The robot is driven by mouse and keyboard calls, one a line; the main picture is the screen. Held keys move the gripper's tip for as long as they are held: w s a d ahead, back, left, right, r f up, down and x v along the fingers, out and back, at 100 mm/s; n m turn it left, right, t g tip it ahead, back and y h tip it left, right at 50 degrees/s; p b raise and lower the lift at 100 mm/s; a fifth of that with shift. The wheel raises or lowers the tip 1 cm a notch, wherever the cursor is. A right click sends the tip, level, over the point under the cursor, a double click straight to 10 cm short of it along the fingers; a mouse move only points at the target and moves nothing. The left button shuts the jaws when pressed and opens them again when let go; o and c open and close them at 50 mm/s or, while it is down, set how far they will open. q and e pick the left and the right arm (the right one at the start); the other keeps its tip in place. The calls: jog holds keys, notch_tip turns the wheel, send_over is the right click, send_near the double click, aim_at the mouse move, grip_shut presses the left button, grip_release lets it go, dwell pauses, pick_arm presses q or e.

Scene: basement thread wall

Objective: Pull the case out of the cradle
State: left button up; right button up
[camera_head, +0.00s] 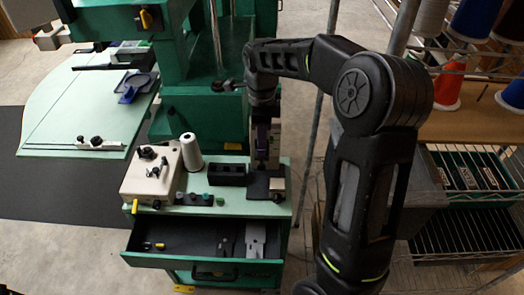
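My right gripper (263,136) points down at the right end of the green cabinet top, at a small upright stand with a dark base (262,188) and a pale part behind. This stand may be the cradle; I cannot tell for sure. A case cannot be made out separately; it is either hidden at the gripper or too small to tell. The gripper's fingers are dark against the dark stand, so their opening does not show. My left gripper is not in view.
On the cabinet top (230,208) stand a beige machine box (152,176), a white thread cone (191,152) and a black compartment box (228,174). An open drawer (150,262) juts out in front. Green machine frame (205,112) rises behind; thread shelves (475,75) stand right.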

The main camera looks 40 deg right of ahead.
jog(key=shift+o, duration=1.1)
notch_tip(320, 180, up, 8)
jog(key=shift+b, duration=0.45)
